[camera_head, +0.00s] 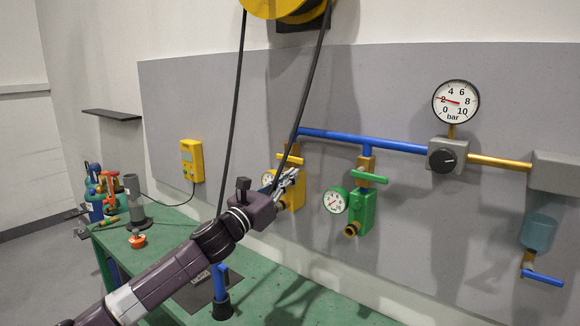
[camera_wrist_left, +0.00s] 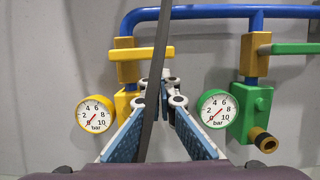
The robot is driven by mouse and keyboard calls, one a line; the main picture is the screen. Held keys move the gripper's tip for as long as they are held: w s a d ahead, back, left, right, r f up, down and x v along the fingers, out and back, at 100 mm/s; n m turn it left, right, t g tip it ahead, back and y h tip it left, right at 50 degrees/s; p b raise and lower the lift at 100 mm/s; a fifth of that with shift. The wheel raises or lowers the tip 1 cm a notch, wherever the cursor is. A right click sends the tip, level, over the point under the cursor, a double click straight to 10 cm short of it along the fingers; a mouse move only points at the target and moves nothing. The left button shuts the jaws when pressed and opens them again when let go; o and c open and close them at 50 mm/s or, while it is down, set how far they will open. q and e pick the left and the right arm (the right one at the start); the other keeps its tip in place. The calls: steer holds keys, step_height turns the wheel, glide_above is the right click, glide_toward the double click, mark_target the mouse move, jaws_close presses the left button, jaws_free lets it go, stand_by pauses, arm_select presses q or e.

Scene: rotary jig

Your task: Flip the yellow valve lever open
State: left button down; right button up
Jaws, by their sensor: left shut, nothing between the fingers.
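The yellow valve (camera_head: 298,196) hangs from the blue pipe on the grey wall panel, partly hidden behind my left gripper. Its yellow lever (camera_head: 290,158) lies about horizontal across the top of the valve. The lever also shows in the left wrist view (camera_wrist_left: 125,54), above my fingertips, with a black hose crossing in front of it. My left gripper (camera_head: 289,178) is shut and empty, its fingertips in front of the valve body and below the lever. In the left wrist view the fingers (camera_wrist_left: 167,88) converge to a point. Whether they touch the valve cannot be told. My right gripper is not in view.
A green valve (camera_head: 362,210) with a green lever (camera_head: 370,177) is to the right. A black hose (camera_head: 308,85) loops down from a yellow reel (camera_head: 275,8) past my gripper. A dial gauge (camera_head: 456,101) is at right. The green bench (camera_head: 262,275) lies below.

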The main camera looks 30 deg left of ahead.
arm_select(q)
steer(key=shift+r, duration=0.45)
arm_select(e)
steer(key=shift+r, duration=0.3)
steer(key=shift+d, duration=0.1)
